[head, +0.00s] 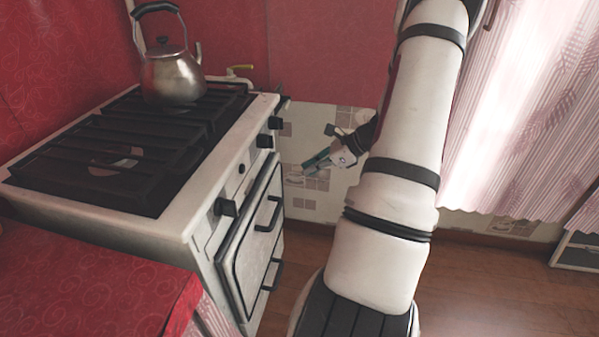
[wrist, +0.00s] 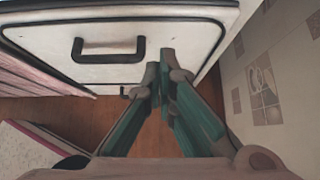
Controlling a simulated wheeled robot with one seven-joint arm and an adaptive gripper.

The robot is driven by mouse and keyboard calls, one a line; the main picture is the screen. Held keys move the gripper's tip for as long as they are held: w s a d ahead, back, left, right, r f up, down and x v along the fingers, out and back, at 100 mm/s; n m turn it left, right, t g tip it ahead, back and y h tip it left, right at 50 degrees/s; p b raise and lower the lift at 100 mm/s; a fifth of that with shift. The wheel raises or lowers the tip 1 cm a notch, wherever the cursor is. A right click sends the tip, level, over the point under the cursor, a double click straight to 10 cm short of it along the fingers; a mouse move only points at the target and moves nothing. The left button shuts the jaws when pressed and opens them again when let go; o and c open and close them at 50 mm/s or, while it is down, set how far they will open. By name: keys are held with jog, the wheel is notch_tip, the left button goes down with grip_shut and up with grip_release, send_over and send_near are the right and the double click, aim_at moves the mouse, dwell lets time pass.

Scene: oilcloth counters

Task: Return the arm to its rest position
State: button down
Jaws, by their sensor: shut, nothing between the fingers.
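My gripper (head: 318,162) hangs in the air to the right of the stove in the head view, in front of the tiled wall. My white arm (head: 405,110) comes down from the top and bends near the bottom of that view. In the wrist view my gripper (wrist: 161,66) has its green fingers together at the tips, with nothing between them. The oven door (wrist: 175,38) with its dark handle shows past the fingertips. I cannot tell from these views how far the fingers are from the door.
A stove (head: 190,215) with black grates stands at left, a metal kettle (head: 172,75) at its back. A red-covered counter (head: 85,290) is at the lower left. Pink curtains (head: 535,110) hang at right. The wooden floor (head: 480,285) at lower right is clear.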

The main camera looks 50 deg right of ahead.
jog(key=shift+v, duration=0.95)
jog(key=w+a+r+n+g+y, duration=0.1)
jog(key=a+r+n+g, duration=0.1)
jog(key=a+r+n, duration=0.5)
jog(key=w+a+r+n+g, duration=0.1)
jog(key=a+r+n+g, duration=0.2)
jog(key=a, duration=0.7)
jog(key=w+a+r+n+g+y, duration=0.1)
jog(key=a+r+n, duration=0.4)
jog(key=a, duration=0.4)
jog(key=s+a+r+n+g+h, duration=0.25)
jog(key=s+a+r+n, duration=0.35)
jog(key=s+a, duration=0.4)
jog(key=s+a+n+h, duration=0.4)
jog(key=s+n, duration=0.6)
jog(key=s, duration=0.1)
notch_tip(320, 180, up, 21)
jog(key=t+p, duration=0.3)
jog(key=p, duration=1.6)
jog(key=shift+f, duration=0.2)
